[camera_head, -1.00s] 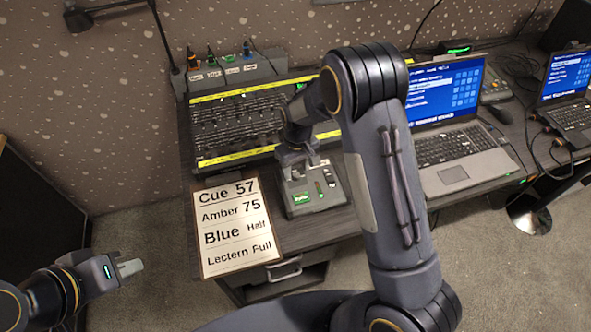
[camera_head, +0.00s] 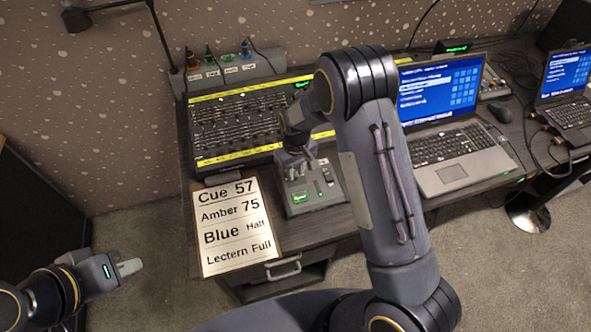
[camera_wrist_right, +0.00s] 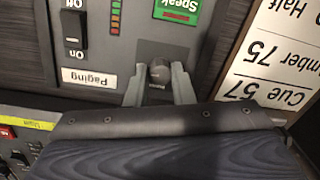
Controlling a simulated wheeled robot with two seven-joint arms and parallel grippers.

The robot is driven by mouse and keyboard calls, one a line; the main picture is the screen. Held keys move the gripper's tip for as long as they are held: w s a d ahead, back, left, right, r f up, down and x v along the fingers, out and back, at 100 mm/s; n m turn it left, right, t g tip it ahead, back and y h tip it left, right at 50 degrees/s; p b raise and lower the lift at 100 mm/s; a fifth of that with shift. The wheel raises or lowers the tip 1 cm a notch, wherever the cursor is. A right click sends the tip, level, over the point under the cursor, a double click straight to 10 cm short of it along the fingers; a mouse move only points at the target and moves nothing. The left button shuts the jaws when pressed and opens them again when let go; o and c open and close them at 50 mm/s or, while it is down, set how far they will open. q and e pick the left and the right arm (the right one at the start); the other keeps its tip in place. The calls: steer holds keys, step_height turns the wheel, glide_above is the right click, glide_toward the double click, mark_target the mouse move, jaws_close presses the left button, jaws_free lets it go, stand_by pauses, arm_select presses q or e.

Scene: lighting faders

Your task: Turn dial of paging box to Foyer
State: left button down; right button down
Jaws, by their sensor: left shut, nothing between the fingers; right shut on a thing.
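The grey paging box (camera_head: 318,203) stands on the desk beside the cue sign. In the right wrist view the paging box (camera_wrist_right: 125,50) shows a "Paging" label, an On/Off switch and a green "Speak" sign. Its dark dial (camera_wrist_right: 159,71) sits between the fingers of my right gripper (camera_wrist_right: 159,82), which is shut on it. Part of the lettering by the dial shows, too small to read; the rest is hidden. In the head view my right gripper (camera_head: 294,166) is over the back of the box. My left gripper (camera_head: 130,267) is shut and empty, off the desk at lower left.
A cue sign (camera_head: 238,228) lies at the desk's front left. A fader console (camera_head: 240,128) stands behind the box. A laptop (camera_head: 445,120) is right of my right arm. A desk lamp (camera_head: 78,18) is at upper left.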

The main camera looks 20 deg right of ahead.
steer(key=n+b, duration=0.2)
steer(key=n, duration=0.1)
steer(key=shift+f, duration=0.15)
steer(key=n+h+b, duration=0.1)
steer(key=n+b, duration=0.1)
steer(key=n, duration=0.2)
steer(key=shift+n, duration=0.4)
steer(key=n+b, duration=0.1)
steer(key=n, duration=0.3)
steer(key=shift+a+n+t, duration=0.1)
steer(key=shift+n+t, duration=0.2)
steer(key=n, duration=0.5)
steer(key=shift+s+t+h+b, duration=0.1)
steer(key=shift+t+h+b, duration=0.2)
steer(key=shift+h+b, duration=0.1)
steer(key=c, duration=1.3)
jaws_free()
steer(key=shift+o, duration=0.2)
